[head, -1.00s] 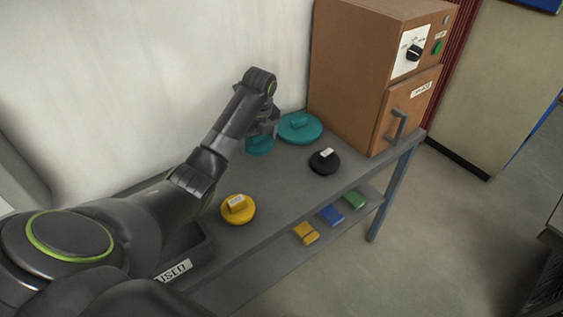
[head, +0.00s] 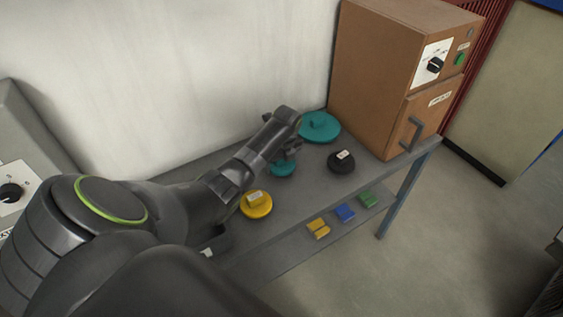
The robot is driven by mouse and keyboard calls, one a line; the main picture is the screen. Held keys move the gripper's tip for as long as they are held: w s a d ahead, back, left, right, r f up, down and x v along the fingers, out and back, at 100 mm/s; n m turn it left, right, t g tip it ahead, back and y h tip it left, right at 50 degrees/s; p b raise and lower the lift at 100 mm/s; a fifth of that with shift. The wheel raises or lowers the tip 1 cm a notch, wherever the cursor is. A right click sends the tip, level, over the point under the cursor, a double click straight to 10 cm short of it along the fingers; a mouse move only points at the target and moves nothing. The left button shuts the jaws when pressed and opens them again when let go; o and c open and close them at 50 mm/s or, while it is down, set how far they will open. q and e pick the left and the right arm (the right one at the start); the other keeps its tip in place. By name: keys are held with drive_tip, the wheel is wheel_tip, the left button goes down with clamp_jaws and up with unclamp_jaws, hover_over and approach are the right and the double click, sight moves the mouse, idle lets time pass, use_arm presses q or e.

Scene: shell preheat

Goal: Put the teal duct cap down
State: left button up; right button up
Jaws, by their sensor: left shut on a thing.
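A small teal duct cap (head: 282,170) is in my left gripper (head: 284,157), in the middle of the head view. The gripper is shut on it from above and hides its upper part. The cap is low over the grey table, between the yellow cap and the larger teal cap; I cannot tell if it touches the top. A larger teal cap (head: 319,127) with a raised grip lies at the back, beside the brown oven. My right gripper is not in view.
A yellow cap (head: 256,206) and a black cap (head: 341,163) lie on the table (head: 300,205). The brown oven (head: 385,75) stands at its right end. Yellow, blue (head: 345,212) and green blocks lie on the lower shelf. The wall is close behind.

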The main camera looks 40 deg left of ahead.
use_arm(q)
drive_tip(key=shift+f, duration=0.45)
drive_tip(key=o, duration=1)
drive_tip(key=shift+f, duration=0.15)
drive_tip(key=shift+c, duration=0.2)
